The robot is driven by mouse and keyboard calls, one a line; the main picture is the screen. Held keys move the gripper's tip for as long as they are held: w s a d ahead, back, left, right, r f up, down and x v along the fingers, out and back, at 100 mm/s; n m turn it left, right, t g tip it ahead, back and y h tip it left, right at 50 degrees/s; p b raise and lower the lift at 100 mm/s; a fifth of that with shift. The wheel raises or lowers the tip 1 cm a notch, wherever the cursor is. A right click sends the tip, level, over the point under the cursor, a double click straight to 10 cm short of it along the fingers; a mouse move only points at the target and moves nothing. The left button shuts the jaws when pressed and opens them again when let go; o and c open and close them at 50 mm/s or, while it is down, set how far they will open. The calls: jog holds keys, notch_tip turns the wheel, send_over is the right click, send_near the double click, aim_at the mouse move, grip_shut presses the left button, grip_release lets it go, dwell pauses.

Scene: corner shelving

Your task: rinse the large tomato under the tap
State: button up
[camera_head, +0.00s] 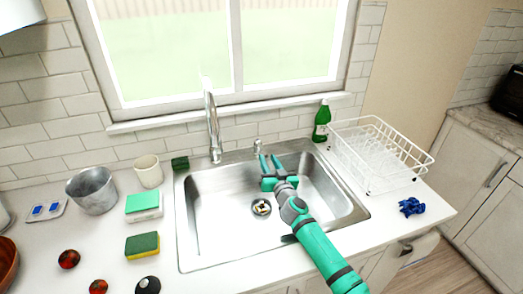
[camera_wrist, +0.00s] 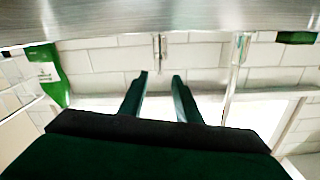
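Two red tomatoes lie on the counter at the lower left of the head view. The tomato (camera_head: 69,259) farther from the bottom edge looks the larger; the other tomato (camera_head: 98,287) is cut by the frame edge. The tap (camera_head: 213,135) stands upright behind the sink (camera_head: 215,215), and no water shows from it. My gripper (camera_head: 269,160) is above the back of the sink, right of the tap, near a small metal fitting (camera_head: 257,146). Its fingers are apart and empty, as the wrist view (camera_wrist: 158,90) also shows. No tomato appears in the wrist view.
A green bottle (camera_head: 321,121) and a white dish rack (camera_head: 375,155) stand right of the sink. A metal bucket (camera_head: 92,192), a cup (camera_head: 149,171) and sponges (camera_head: 142,245) crowd the left counter. A blue cloth (camera_head: 411,207) lies at the right.

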aim_at(263, 149)
jog(key=shift+x, duration=3.85)
jog(key=shift+c, duration=0.2)
grip_shut()
